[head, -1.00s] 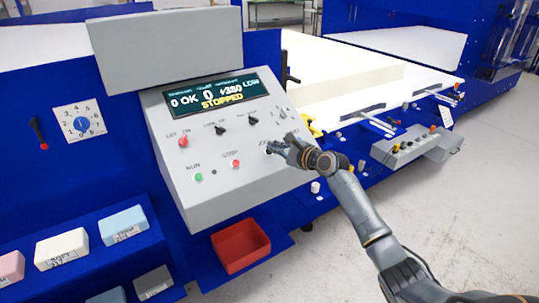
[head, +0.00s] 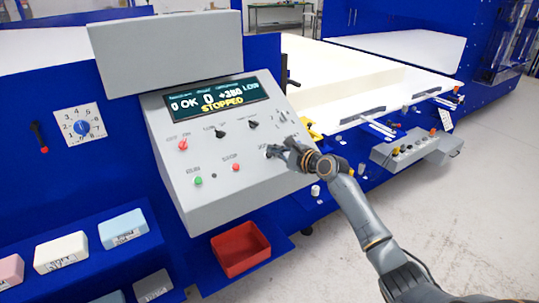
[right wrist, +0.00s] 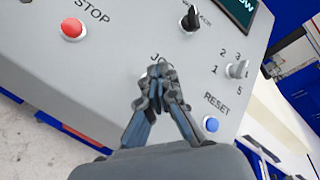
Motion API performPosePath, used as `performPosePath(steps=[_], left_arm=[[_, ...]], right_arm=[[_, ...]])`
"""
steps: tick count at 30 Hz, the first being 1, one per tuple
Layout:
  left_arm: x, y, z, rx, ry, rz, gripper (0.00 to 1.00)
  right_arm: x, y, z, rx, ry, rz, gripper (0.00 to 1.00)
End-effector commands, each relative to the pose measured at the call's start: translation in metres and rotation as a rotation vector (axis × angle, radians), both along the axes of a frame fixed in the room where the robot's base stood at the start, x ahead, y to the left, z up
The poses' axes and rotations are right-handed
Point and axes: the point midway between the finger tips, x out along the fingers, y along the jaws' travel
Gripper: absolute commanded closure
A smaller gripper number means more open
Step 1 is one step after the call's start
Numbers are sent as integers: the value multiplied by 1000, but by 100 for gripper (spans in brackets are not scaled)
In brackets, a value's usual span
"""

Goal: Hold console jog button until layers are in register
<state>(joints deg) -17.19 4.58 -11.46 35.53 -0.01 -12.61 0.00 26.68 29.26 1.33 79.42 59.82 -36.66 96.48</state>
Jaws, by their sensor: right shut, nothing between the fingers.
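The grey console (head: 225,150) has a sloped face with a screen (head: 218,98) that reads "STOPPED", "0 OK", "0", "+380" and "LOW". My right gripper (head: 272,152) is at the lower right of the console face. In the right wrist view its shut fingertips (right wrist: 157,72) are over the spot marked with a label starting "J". The jog button is mostly hidden behind the fingers, and I cannot tell whether they touch it. The foam layers (head: 345,75) lie pale on the machine bed behind the console. My left gripper is not in view.
Near the fingers are the red STOP button (right wrist: 72,28), the blue RESET button (right wrist: 211,124), a black knob (right wrist: 190,20) and a numbered selector (right wrist: 238,69). A red bin (head: 240,249) sits below the console. Foam sample blocks (head: 122,228) lie at lower left.

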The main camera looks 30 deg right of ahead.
Motion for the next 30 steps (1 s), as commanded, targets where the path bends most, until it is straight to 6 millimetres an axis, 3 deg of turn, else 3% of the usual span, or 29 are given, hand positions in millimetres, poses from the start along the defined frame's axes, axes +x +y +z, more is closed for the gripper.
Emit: performPosePath(steps=[30], left_arm=[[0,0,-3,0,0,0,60]], right_arm=[[5,0,-7,0,0,0,100]])
